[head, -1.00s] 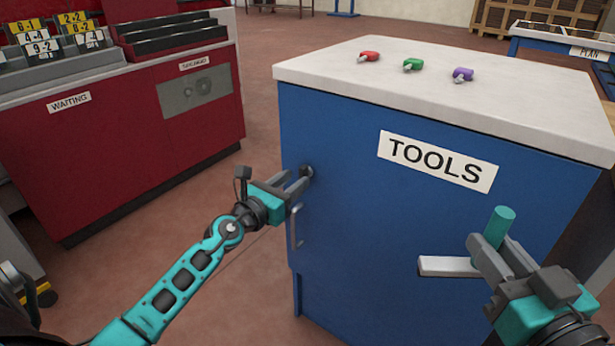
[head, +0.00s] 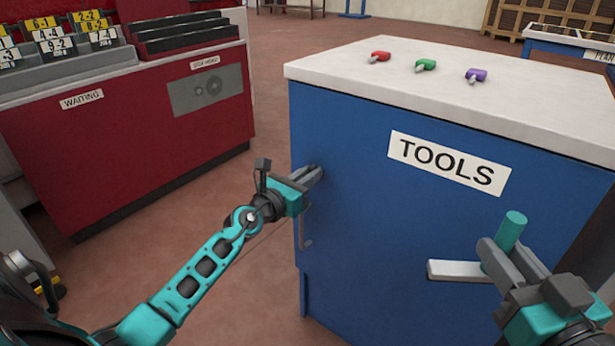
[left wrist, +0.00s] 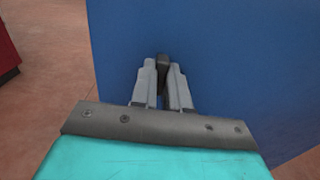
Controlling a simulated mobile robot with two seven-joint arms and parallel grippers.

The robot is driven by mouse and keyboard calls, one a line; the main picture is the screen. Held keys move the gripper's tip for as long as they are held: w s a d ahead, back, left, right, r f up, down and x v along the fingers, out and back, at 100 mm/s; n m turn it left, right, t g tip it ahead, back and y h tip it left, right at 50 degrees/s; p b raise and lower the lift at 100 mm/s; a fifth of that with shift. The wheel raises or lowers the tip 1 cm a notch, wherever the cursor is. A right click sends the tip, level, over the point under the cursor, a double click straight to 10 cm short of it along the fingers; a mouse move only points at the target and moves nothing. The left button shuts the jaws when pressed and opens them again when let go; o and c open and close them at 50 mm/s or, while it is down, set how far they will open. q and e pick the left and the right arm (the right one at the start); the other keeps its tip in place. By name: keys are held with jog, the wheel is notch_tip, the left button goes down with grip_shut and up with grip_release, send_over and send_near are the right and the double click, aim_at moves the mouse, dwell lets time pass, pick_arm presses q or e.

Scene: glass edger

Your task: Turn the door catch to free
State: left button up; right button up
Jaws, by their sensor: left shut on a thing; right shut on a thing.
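The blue cabinet door (head: 400,230) carries a TOOLS label. A small dark door catch (left wrist: 163,63) sits near the door's left edge. My left gripper (head: 314,175) is shut on the catch; in the left wrist view the catch shows between its two fingers (left wrist: 163,80). In the head view the fingers mostly hide the catch, so I cannot tell its angle there. The door looks closed. My right gripper (head: 507,262) is shut on a tool with a teal round handle (head: 511,230) and a pale bar (head: 458,271), held in front of the door at the right.
A bent metal door handle (head: 302,228) is just below my left gripper. Red, green and purple small items (head: 425,65) lie on the pale cabinet top (head: 520,100). A red rack marked WAITING (head: 120,140) stands at the left. Floor is clear between rack and cabinet.

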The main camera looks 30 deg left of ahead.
aim_at(524, 217)
pick_arm(q)
grip_shut()
pick_arm(e)
jog(key=shift+r, duration=0.2)
jog(key=shift+r+p, duration=0.7)
jog(key=shift+p, duration=0.15)
jog(key=shift+r+p, duration=0.65)
jog(key=shift+p, duration=0.05)
jog(key=shift+r+p, duration=0.75)
pick_arm(q)
jog(key=n, duration=0.6)
jog(key=n+p, duration=0.1)
jog(key=n, duration=1)
jog(key=shift+a+f+n+p, duration=0.25)
jog(key=shift+n+p, duration=0.05)
jog(key=shift+n, duration=0.1)
pick_arm(e)
jog(key=shift+r, duration=0.85)
pick_arm(q)
jog(key=o, duration=0.7)
grip_release()
jog(key=shift+o, duration=0.2)
jog(key=shift+s, duration=0.1)
jog(key=s+p, duration=0.1)
jog(key=s, duration=1)
jog(key=shift+s+a+p, duration=0.3)
jog(key=shift+s+a, duration=0.1)
jog(key=shift+a, duration=0.05)
pick_arm(e)
jog(key=shift+r, duration=0.75)
